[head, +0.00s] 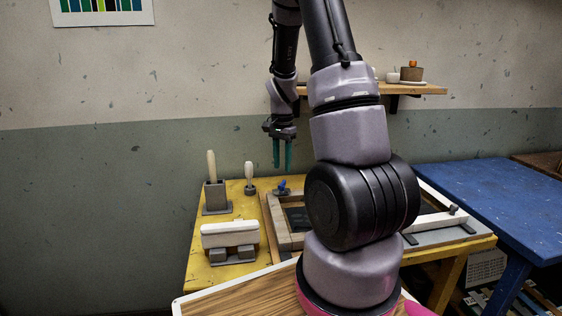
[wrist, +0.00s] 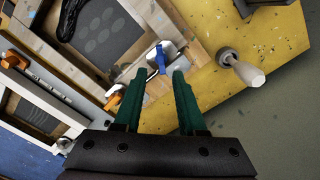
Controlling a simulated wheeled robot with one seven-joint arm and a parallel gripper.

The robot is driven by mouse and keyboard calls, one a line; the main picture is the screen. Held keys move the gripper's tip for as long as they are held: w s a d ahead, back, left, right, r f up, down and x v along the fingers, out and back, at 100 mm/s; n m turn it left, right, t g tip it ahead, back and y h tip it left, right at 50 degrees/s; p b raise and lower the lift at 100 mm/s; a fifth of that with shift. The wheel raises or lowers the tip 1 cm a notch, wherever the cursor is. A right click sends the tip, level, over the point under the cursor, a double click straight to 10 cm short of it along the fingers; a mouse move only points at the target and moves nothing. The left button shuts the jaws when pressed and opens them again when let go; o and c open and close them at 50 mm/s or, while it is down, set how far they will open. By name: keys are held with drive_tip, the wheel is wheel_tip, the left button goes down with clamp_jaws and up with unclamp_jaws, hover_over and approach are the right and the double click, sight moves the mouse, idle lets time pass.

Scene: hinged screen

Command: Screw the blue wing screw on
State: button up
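The blue wing screw (head: 282,185) is at the far left corner of the wooden screen frame (head: 271,222), by a grey hinge or clamp piece. In the wrist view the blue screw (wrist: 161,59) stands just beyond my fingertips, roughly in line with the gap between them. My gripper (head: 282,165) points down above the screw, clear of it, with its green fingers apart and nothing between them. The fingers show also in the wrist view (wrist: 157,80). How far the screw is seated cannot be told. My arm hides much of the frame in the head view.
A pale-handled tool (head: 249,178), a grey holder with an upright handle (head: 211,167) and a white-topped block (head: 230,235) stand on the yellow table (head: 197,274) left of the frame. An orange part (wrist: 114,98) sits near the screw. A wall shelf (head: 430,89) is behind.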

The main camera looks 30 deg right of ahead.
sight(282, 183)
drive_tip(key=shift+w, duration=0.1)
drive_tip(key=shift+f+n, duration=0.15)
drive_tip(key=shift+n, duration=0.15)
wheel_tip(282, 183, down, 7)
drive_tip(key=shift+r, duration=0.25)
clamp_jaws()
drive_tip(key=m, duration=0.2)
drive_tip(key=shift+m, duration=0.4)
drive_tip(key=m, duration=0.5)
drive_tip(key=shift+o, duration=1)
unclamp_jaws()
drive_tip(key=shift+m, duration=0.3)
